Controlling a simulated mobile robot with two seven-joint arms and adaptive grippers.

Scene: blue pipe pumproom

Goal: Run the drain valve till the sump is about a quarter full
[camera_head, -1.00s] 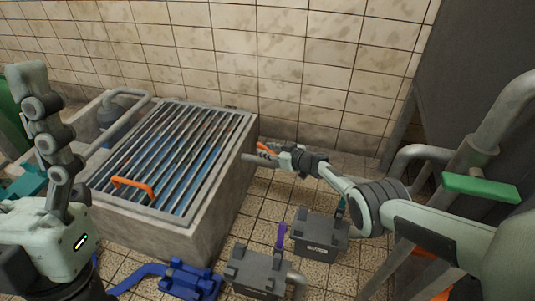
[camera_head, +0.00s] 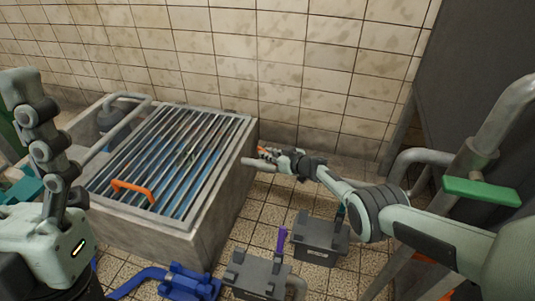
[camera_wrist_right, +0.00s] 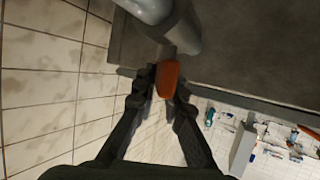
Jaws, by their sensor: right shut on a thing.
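The sump is a concrete basin (camera_head: 212,217) with a barred metal grate (camera_head: 170,160) on top; blue water shows between the bars, its exact depth hard to read. A grey drain pipe (camera_head: 258,164) sticks out of its right side, with the orange valve lever (camera_head: 263,150) above it. My right gripper (camera_head: 274,153) is shut on this lever. In the right wrist view the orange lever (camera_wrist_right: 167,80) sits between the fingertips, beside the grey pipe (camera_wrist_right: 180,30). My left arm stands at the left edge; its gripper is not visible.
An orange handle (camera_head: 133,188) lies on the grate. Grey boxes (camera_head: 320,237) and a blue pipe fitting (camera_head: 190,281) stand on the tiled floor. A green lever (camera_head: 481,190) on a pipe is at the right. The tiled wall is close behind.

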